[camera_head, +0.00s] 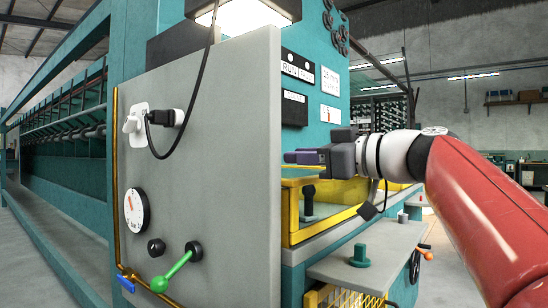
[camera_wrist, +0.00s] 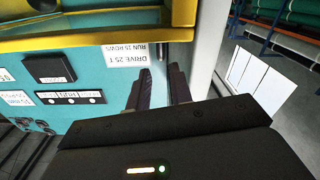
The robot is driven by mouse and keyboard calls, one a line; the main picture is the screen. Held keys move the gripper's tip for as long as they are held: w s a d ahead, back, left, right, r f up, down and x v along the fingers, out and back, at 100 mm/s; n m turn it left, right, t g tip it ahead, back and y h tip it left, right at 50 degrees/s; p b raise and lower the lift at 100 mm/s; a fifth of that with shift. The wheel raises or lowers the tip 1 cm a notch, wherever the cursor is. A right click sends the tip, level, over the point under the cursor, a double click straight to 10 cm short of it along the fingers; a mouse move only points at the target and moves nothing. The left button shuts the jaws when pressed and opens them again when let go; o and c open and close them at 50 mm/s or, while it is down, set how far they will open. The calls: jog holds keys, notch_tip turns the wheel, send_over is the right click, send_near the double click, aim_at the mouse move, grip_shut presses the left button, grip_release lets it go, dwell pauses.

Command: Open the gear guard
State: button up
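The yellow-framed guard (camera_head: 330,207) sits low on the teal machine, behind the right edge of the grey panel, which hides its left part. A dark knob or handle (camera_head: 308,192) shows at its front. My gripper (camera_head: 290,157) is just above the guard in the head view, pointing left. In the wrist view the yellow frame (camera_wrist: 110,40) crosses the top, beyond the fingertips. My gripper (camera_wrist: 160,72) shows two dark fingers standing apart, with nothing between them. I cannot tell whether the guard is fully shut.
A grey panel (camera_head: 215,180) with a dial (camera_head: 136,212), a green lever (camera_head: 178,270) and a black cable stands at left. A small grey shelf (camera_head: 340,272) with a green knob (camera_head: 359,256) juts out below the guard. Labels (camera_wrist: 132,60) are close by the fingers.

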jog(key=p+x, duration=0.1)
jog(key=x, duration=0.5)
jog(key=shift+w+a, duration=0.1)
jog(key=shift+a, duration=0.15)
grip_shut()
